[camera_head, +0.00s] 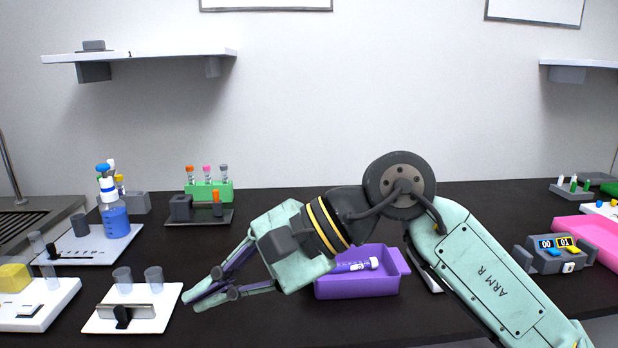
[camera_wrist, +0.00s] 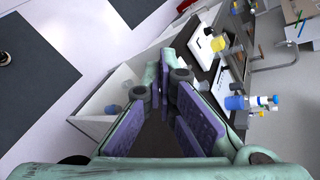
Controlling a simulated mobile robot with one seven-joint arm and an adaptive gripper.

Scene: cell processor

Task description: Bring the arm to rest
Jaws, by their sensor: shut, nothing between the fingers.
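My gripper (camera_head: 190,300) is in the head view, left of the middle, with its purple-padded fingers pointing down and left over the front of the black bench (camera_head: 345,325). The fingers are shut with nothing between them. In the wrist view the gripper (camera_wrist: 172,65) also shows with its fingertips together. My arm is bent, with the elbow joint raised in front of the bench's back and the lower link reaching to the bottom right. The fingertips appear just right of a white holder (camera_head: 160,312) with two clear cups. I cannot tell whether they touch anything.
A purple tray (camera_head: 358,286) with a white and blue tube (camera_head: 355,266) stands behind my wrist. A green rack (camera_head: 209,191) with capped tubes and a blue bottle (camera_head: 115,222) stand at the back left. A pink tray (camera_head: 590,238) and a display device (camera_head: 555,254) are at the right.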

